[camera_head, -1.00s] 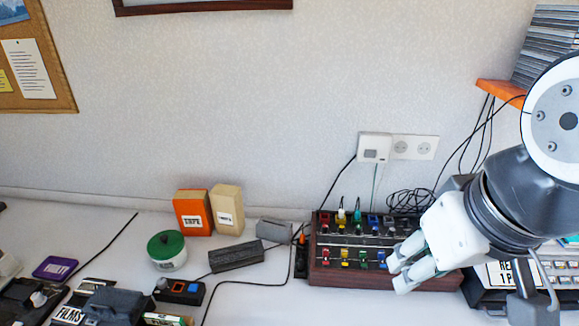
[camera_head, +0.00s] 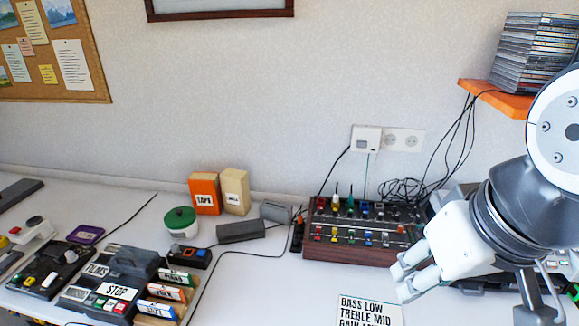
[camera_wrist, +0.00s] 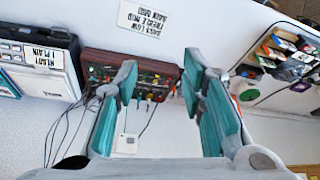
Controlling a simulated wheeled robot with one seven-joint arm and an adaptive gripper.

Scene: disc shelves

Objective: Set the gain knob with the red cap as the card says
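The mixer (camera_head: 345,252) is a dark box with wooden sides on the desk, with rows of coloured caps. A red cap (camera_head: 318,232) sits at the left of its front row; another red cap (camera_head: 322,205) is at the left of the back row. The card (camera_head: 370,312) lies in front of the mixer, cut by the lower edge; it reads BASS LOW, TREBLE MID and a GAIN line I cannot read fully. The card also shows in the wrist view (camera_wrist: 145,17). My gripper (camera_head: 402,282) is open and empty, right of the card and in front of the mixer's right end.
A black cable box (camera_head: 298,236) stands left of the mixer. Loose cables (camera_head: 405,190) lie behind it. An orange shelf (camera_head: 500,100) with stacked discs is at the upper right. A labelled device (camera_wrist: 40,70) stands beside the mixer. The desk left of the card is clear.

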